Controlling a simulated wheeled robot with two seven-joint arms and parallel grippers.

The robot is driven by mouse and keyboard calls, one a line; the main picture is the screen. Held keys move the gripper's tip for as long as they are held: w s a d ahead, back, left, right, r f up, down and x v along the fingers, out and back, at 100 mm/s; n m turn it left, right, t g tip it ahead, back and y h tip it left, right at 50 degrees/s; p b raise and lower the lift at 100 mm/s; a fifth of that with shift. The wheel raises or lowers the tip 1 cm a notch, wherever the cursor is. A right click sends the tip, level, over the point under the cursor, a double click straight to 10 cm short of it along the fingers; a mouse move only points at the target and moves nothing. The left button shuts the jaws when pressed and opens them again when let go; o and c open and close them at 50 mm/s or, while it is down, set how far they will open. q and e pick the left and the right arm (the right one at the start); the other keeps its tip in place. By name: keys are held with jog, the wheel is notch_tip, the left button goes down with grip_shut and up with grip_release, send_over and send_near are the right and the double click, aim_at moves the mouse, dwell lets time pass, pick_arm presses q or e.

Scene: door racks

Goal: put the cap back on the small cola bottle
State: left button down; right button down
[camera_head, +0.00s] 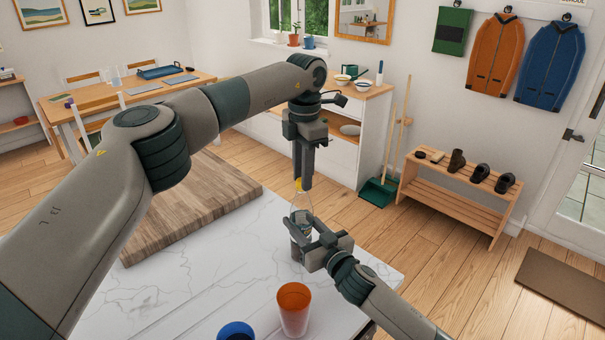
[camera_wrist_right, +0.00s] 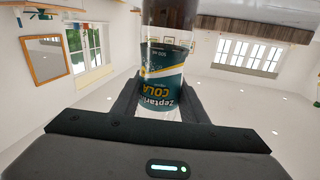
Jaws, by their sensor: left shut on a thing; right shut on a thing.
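The small cola bottle (camera_head: 300,213) is clear with a dark label and stands upright above the white marble top (camera_head: 220,290). My right gripper (camera_head: 303,243) is shut around its body. In the right wrist view the bottle (camera_wrist_right: 165,75) appears upside down between the fingers, with its "COLA" label readable. A yellow cap (camera_head: 299,185) shows at the bottle's mouth, at the fingertips of my left gripper (camera_head: 303,184), which points straight down and is shut on it. The fingers partly hide the cap, so I cannot tell whether it is seated on the neck.
An orange cup (camera_head: 294,308) and a blue cup (camera_head: 236,332) stand near the front of the marble top. A wooden board (camera_head: 200,205) lies at the left behind them, under my left arm. Beyond the counter are a shoe rack (camera_head: 460,190) and open floor.

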pick_arm(q)
jog(key=m, duration=1.3)
jog(key=c, duration=1.4)
grip_release()
jog(key=shift+r, duration=0.1)
notch_tip(320, 180, up, 12)
jog(key=shift+d, duration=0.15)
jog(key=shift+w, duration=0.1)
pick_arm(e)
jog(key=c, duration=1)
grip_release()
